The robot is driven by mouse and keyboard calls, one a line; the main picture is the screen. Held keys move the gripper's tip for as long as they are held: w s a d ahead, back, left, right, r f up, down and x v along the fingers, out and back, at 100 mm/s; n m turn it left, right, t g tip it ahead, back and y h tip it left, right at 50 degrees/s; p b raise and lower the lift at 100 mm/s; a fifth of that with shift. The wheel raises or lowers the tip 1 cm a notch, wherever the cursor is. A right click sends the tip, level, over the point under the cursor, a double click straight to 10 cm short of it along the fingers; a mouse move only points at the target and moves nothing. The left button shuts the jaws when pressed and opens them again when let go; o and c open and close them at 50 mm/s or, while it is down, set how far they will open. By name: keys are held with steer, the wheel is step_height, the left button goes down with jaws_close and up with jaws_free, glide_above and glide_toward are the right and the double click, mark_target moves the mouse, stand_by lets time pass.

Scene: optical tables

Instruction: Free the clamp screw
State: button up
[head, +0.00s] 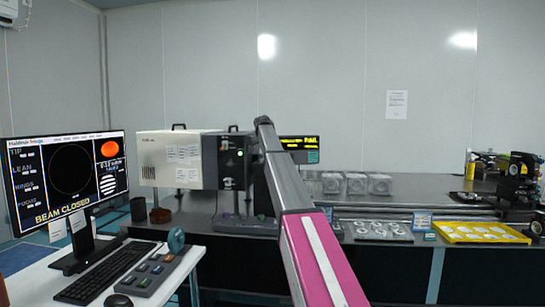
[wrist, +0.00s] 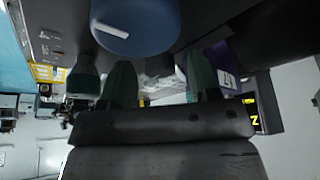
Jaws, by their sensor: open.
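In the wrist view a large blue round knob (wrist: 135,24) with a white line on its face shows at the top, very near the camera. A smaller teal knob (wrist: 84,80) is left of my fingers. I cannot tell for sure which of these, if either, is the clamp screw. My gripper (wrist: 160,68) is open, its two green fingers apart with nothing seen held between them. The blue knob partly overlaps the view just above the left finger; I cannot tell whether they touch. In the head view my arm covers the gripper and the spot it faces.
A beige box (head: 164,148) and a dark instrument box (head: 236,158) stand left of my arm. A yellow tray (head: 440,236) and a dark optical device (head: 517,180) are at right. The monitor (head: 65,170) reads "BEAM CLOSED"; a keyboard (head: 105,272) lies before it.

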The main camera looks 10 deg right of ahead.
steer(key=v, duration=1)
steer(key=shift+r, duration=0.4)
steer(key=shift+s, duration=0.15)
